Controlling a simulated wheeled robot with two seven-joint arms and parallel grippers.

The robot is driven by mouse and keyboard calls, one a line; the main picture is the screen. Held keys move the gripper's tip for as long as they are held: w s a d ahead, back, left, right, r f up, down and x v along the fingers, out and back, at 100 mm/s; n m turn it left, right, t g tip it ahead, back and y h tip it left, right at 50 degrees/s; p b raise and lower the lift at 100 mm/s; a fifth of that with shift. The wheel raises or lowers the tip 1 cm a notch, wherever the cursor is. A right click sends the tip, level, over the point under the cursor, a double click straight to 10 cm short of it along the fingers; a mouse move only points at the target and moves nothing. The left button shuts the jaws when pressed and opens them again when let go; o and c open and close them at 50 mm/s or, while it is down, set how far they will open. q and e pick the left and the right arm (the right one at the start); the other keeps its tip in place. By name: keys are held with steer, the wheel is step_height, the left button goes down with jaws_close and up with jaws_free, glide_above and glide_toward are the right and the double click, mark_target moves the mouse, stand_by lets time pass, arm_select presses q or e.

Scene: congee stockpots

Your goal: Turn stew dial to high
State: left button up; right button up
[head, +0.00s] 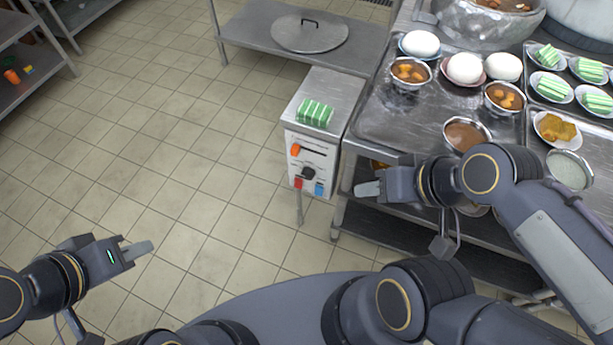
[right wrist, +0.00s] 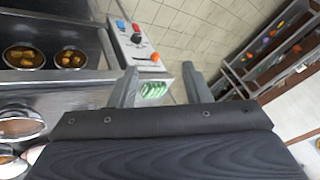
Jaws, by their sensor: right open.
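A white control panel (head: 312,158) is on the front of the steel cabinet left of the food counter. It bears a black dial (head: 308,173), an orange knob (head: 295,149), a red button (head: 298,183) and a blue button (head: 319,189). The black dial (right wrist: 137,38) also shows in the right wrist view, beyond the fingertips. Any dial labels are too small to read. My right gripper (head: 368,189) is open and empty, to the right of the panel and apart from it. My left gripper (head: 140,249) is over the floor at lower left; its jaw gap is unclear.
A green-and-white striped stack (head: 315,113) lies on the cabinet top (head: 340,88). The steel counter (head: 375,125) at right holds bowls, white round items and trays. A lid (head: 310,33) rests on the back table. The tiled floor left of the cabinet is clear.

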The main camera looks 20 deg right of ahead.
steer(key=shift+o, duration=2)
steer(key=shift+w+f, duration=0.1)
steer(key=shift+f, duration=0.2)
steer(key=w+d+f+n+g+h+b, duration=0.2)
steer(key=w+f+n+g+h+b, duration=0.3)
steer(key=f+n, duration=0.45)
steer(key=n+t+h+b, duration=1)
steer(key=n+t+h, duration=0.2)
steer(key=n, duration=1.6)
glide_toward(306, 177)
steer(key=x, duration=0.9)
steer(key=shift+s, duration=0.1)
steer(key=shift+c, duration=0.3)
